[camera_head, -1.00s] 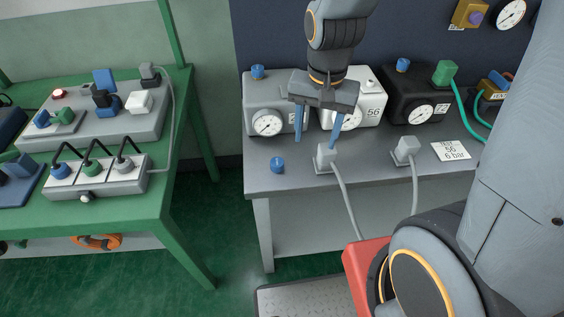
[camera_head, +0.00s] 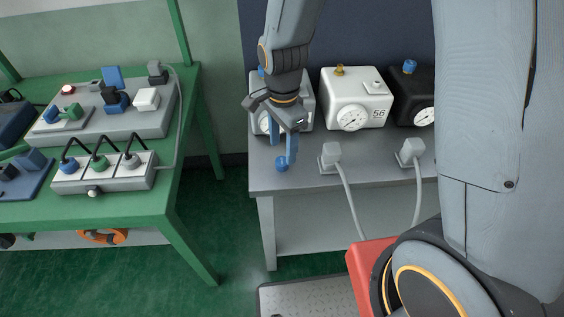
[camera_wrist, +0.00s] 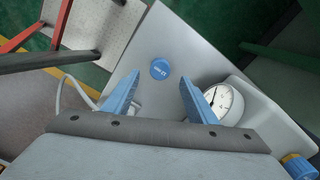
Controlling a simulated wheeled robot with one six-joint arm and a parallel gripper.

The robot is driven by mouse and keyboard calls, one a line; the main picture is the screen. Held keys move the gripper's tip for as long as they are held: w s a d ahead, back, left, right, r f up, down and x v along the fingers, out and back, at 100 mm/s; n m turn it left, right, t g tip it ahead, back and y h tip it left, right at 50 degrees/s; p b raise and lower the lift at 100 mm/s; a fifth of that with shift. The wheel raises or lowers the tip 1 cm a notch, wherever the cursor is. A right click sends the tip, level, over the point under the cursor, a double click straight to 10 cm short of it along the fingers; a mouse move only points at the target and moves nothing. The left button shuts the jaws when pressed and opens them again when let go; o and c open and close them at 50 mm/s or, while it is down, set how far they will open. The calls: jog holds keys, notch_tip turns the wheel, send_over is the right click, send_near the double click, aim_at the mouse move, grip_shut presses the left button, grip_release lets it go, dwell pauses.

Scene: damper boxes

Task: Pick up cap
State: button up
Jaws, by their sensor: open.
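A small round blue cap (camera_head: 281,164) lies on the grey bench top near its front left corner. In the wrist view the cap (camera_wrist: 160,69) shows dark lettering on its face and sits just beyond the gap between the fingertips. My gripper (camera_head: 285,150) is open, with its blue fingers pointing down over the cap. In the wrist view the gripper (camera_wrist: 159,82) has nothing between its fingers, and the cap lies roughly centred ahead of them. In the head view the fingers partly hide the cap, and I cannot tell their exact height above it.
A grey gauge box (camera_head: 306,98) stands behind the gripper, with a blue cap (camera_wrist: 299,166) on it. A white gauge box (camera_head: 356,98) and a black one (camera_head: 408,95) stand to the right. Grey plugs (camera_head: 331,153) with cables sit at the bench front. A green table (camera_head: 120,207) is left.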

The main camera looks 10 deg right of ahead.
aim_at(282, 161)
jog(key=shift+a+f+p, duration=0.15)
jog(key=shift+f+p, duration=0.35)
jog(key=shift+f, duration=1.65)
jog(key=shift+s, duration=0.1)
jog(key=c, duration=1.1)
jog(key=shift+r, duration=0.1)
